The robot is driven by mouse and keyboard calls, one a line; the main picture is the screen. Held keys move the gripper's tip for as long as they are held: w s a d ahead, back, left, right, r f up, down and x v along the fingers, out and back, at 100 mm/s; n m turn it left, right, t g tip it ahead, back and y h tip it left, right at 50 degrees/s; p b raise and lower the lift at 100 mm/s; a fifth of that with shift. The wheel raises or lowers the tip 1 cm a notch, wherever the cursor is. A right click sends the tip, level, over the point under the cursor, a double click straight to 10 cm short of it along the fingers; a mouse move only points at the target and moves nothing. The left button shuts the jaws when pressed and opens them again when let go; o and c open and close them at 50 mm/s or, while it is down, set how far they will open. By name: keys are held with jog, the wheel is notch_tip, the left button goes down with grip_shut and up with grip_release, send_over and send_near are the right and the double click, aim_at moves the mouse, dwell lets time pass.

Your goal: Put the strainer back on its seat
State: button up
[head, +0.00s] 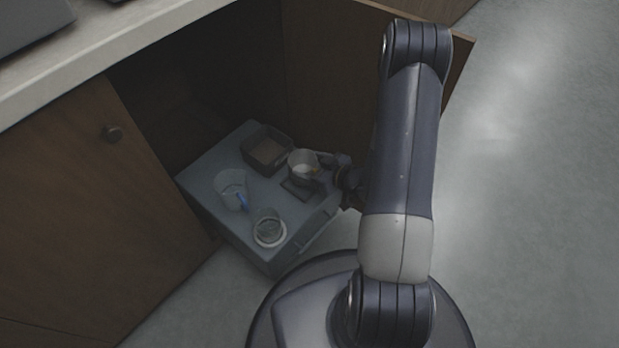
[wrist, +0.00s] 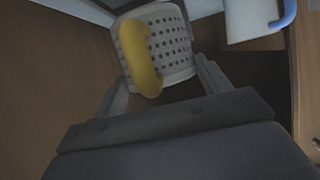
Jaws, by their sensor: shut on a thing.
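The strainer (wrist: 172,42) is a pale perforated cup with a curved yellow piece (wrist: 140,55), like a handle, along its near side. In the wrist view, the fingers of my gripper (wrist: 162,75) are on either side of the strainer's lower part. In the head view, my gripper (head: 326,163) is shut on the strainer (head: 302,168) from the right. The strainer looks upright over a dark square pad (head: 299,189) on the grey unit. I cannot tell whether it touches the pad, or whether that pad is its seat.
A dark square bin (head: 266,146) is behind the strainer. A pale cup (head: 231,188) with a blue handle is to the left; a round vessel in a white ring (head: 269,238) is in front. A cabinet door (head: 335,75) stands open behind.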

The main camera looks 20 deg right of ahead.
aim_at(311, 174)
jog(key=shift+f+b, duration=0.85)
jog(key=shift+f, duration=1.05)
jog(key=shift+f, duration=0.2)
jog(key=o, duration=1.1)
jog(key=shift+r, duration=0.15)
jog(key=shift+r, duration=0.15)
jog(key=p+v, duration=0.3)
jog(key=v, duration=0.9)
jog(key=shift+p, duration=0.4)
